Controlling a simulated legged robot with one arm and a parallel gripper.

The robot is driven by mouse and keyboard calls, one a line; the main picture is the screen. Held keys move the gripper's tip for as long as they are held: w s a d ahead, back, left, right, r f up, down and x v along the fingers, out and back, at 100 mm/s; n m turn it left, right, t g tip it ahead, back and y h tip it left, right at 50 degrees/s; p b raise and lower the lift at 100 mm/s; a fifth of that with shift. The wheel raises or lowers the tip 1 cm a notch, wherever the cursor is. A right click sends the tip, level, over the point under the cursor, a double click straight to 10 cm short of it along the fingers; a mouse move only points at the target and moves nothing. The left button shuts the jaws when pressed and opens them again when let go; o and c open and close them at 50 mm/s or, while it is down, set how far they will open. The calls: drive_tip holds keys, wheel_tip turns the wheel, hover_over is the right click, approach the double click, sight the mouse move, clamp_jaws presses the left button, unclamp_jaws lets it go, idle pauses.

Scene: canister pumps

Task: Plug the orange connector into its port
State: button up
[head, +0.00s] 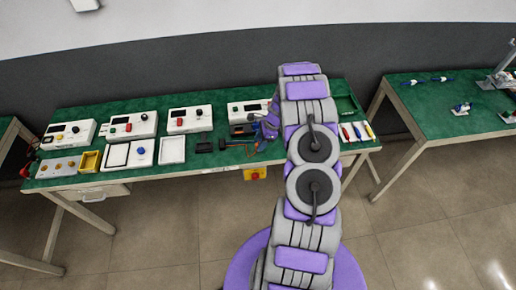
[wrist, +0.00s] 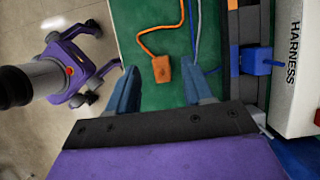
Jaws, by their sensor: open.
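The orange connector (wrist: 162,69) lies on the green tabletop in the wrist view, with its orange cable curving up and away from it. My gripper (wrist: 160,66) is open, its two blue fingers on either side of the connector in the picture, and nothing is held. Whether the fingers are level with it or above it, I cannot tell. A dark block (wrist: 235,82) with orange and grey parts stands to the right, with a blue connector (wrist: 257,61) at it. Which opening is the orange port is not clear. In the head view my gripper (head: 267,127) is small beside the dark block.
A white unit marked HARNESS (wrist: 293,70) stands right of the dark block. Thin blue and grey cables (wrist: 191,30) run along the tabletop. The green table (head: 215,160) carries several white instruments and trays.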

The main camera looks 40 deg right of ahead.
drive_tip(key=shift+x, duration=0.85)
drive_tip(key=shift+d+f, duration=0.15)
drive_tip(key=shift+d, duration=0.3)
drive_tip(key=shift+a, duration=0.35)
drive_tip(key=c, duration=0.8)
drive_tip(key=shift+d, duration=0.1)
clamp_jaws()
